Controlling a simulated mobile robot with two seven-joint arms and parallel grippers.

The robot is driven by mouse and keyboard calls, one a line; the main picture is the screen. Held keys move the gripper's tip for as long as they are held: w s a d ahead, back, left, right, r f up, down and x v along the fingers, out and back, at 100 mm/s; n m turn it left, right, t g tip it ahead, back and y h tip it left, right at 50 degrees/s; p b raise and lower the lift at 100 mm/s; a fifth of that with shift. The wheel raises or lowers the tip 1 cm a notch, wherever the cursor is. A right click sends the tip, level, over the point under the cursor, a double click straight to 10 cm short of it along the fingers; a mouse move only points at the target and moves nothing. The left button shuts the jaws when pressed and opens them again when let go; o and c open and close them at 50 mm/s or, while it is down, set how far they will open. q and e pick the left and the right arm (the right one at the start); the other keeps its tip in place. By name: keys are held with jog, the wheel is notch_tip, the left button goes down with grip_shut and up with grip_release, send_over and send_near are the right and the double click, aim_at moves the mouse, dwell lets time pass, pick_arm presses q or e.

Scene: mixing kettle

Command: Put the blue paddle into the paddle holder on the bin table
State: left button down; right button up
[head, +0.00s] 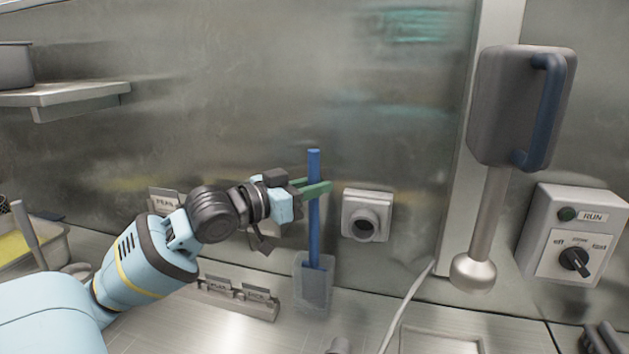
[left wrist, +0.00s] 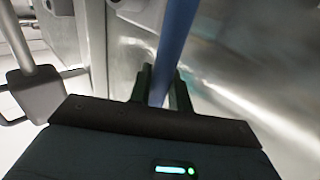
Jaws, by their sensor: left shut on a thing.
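The blue paddle (head: 314,225) stands upright in the head view, a long blue rod with its lower end inside or behind the clear paddle holder (head: 313,290). The holder is a see-through box on the metal table by the wall. My left gripper (head: 318,189), with green fingers, is shut on the paddle's upper shaft. The left wrist view shows the blue shaft (left wrist: 174,45) between the two dark fingers (left wrist: 162,90). The paddle's lower tip shows faintly through the holder wall. My right gripper is in neither view.
A grey socket (head: 367,214) is on the wall just right of the paddle. A rack with labels (head: 237,297) lies left of the holder. A hand mixer (head: 510,120) hangs at the right beside a control box (head: 577,235). A white cable (head: 405,300) runs down right of the holder.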

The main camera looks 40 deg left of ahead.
pick_arm(q)
jog(key=shift+f, duration=0.1)
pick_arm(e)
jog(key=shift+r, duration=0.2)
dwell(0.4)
pick_arm(q)
jog(key=c, duration=0.7)
grip_release()
jog(key=shift+s, duration=0.1)
jog(key=shift+s+a+p, duration=0.25)
jog(key=shift+s+p, duration=0.4)
jog(key=shift+s, duration=0.45)
jog(key=shift+s+a+p, duration=0.2)
jog(key=shift+s+p, duration=0.5)
jog(key=shift+s, duration=0.45)
jog(key=shift+s+a+p, duration=0.25)
jog(key=shift+s+p, duration=0.4)
jog(key=shift+s, duration=0.45)
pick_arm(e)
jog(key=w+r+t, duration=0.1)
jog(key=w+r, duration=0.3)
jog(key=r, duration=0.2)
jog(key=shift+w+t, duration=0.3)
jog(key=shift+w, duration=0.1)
